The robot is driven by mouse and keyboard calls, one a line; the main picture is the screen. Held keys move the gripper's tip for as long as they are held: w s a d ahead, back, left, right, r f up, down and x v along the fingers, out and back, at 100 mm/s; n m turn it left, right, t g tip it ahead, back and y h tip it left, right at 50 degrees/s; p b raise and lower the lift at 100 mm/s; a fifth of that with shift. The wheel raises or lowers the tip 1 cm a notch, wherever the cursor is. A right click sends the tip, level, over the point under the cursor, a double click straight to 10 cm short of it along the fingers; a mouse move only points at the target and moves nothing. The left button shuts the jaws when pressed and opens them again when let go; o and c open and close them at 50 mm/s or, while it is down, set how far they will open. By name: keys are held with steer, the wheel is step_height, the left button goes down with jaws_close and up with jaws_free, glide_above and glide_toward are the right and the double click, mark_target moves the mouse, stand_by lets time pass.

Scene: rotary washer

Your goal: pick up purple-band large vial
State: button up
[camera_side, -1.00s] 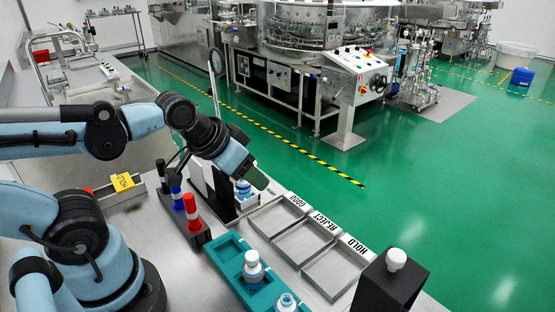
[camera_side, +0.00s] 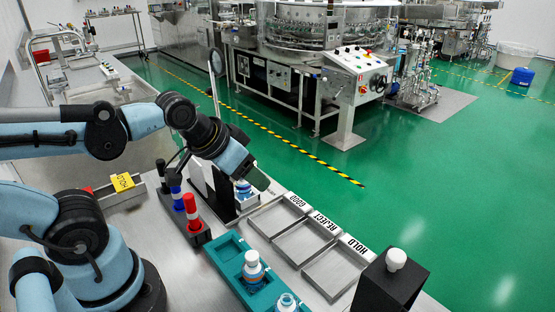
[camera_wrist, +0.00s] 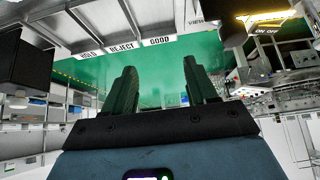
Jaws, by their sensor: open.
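A white-and-blue vial (camera_side: 253,270) stands upright in the teal rack (camera_side: 224,256) in the side view. Another vial (camera_side: 287,303) stands at the rack's near end, cut by the frame edge. No vial is clear in the wrist view.
Metal trays marked GOOD (camera_side: 265,218), REJECT (camera_side: 302,243) and HOLD (camera_side: 337,272) lie right of the rack. A black box with a white knob (camera_side: 396,260) stands at the near right. A red marker (camera_side: 191,208) and a blue marker (camera_side: 178,198) stand upright left of the trays.

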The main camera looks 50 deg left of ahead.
steer(key=shift+o, duration=1)
step_height(320, 180, up, 2)
steer(key=m+g, duration=0.2)
steer(key=g, duration=0.5)
glide_above(243, 187)
steer(key=w, duration=0.1)
steer(key=shift+w+a+f+m, duration=0.1)
steer(key=shift+w+a+m, duration=0.2)
steer(key=shift+a, duration=0.4)
steer(key=shift+s+a+f, duration=0.1)
steer(key=shift+s+f, duration=0.05)
steer(key=shift+f, duration=5.85)
